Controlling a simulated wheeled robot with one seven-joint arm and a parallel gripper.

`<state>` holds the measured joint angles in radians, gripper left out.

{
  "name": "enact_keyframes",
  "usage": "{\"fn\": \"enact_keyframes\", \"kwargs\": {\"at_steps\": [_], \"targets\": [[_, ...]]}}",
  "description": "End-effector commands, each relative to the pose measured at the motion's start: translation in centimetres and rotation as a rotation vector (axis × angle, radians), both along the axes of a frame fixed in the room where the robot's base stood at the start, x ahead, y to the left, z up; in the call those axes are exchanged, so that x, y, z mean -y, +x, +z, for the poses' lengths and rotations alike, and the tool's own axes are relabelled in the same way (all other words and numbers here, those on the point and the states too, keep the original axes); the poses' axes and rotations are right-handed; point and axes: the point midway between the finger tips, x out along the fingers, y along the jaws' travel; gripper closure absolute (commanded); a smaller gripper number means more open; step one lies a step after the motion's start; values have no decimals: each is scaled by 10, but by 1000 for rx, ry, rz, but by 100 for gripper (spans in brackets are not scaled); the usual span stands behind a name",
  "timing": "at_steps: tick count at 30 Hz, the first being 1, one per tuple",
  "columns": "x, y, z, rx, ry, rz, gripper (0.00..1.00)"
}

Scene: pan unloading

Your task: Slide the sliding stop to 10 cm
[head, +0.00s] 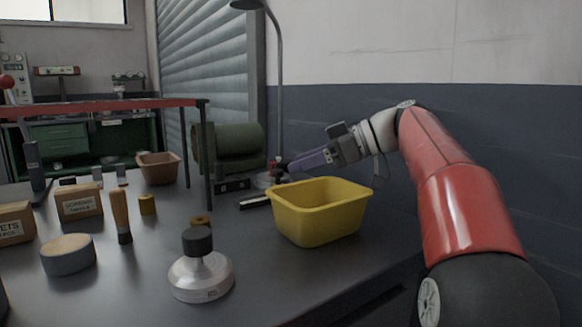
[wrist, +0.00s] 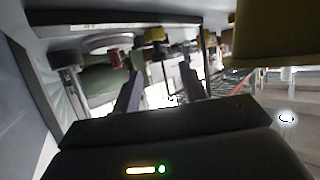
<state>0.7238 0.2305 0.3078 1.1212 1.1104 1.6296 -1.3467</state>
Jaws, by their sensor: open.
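My gripper (head: 288,168) reaches in from the right, behind the yellow bin, with its fingers pointing left over the far part of the dark table. In the wrist view my gripper (wrist: 160,80) shows its two fingers spread apart with nothing between them. A short dark bar with a pale edge (head: 255,201) lies on the table just left of the yellow bin, below and left of the fingertips. I cannot tell whether it carries the sliding stop. No scale marks can be read. A small red part (head: 271,165) shows close to the fingertips.
The yellow bin (head: 318,225) stands below my forearm. A lamp post (head: 280,90) rises behind the fingertips. A silver weight with a black knob (head: 201,278) stands in front.

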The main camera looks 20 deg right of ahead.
Motion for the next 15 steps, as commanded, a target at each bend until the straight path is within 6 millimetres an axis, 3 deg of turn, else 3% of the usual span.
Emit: {"fn": "enact_keyframes", "kwargs": {"at_steps": [6,15], "targets": [[-21,11,-10,0,-1,0,57],[-25,13,-12,0,-1,0,57]]}}
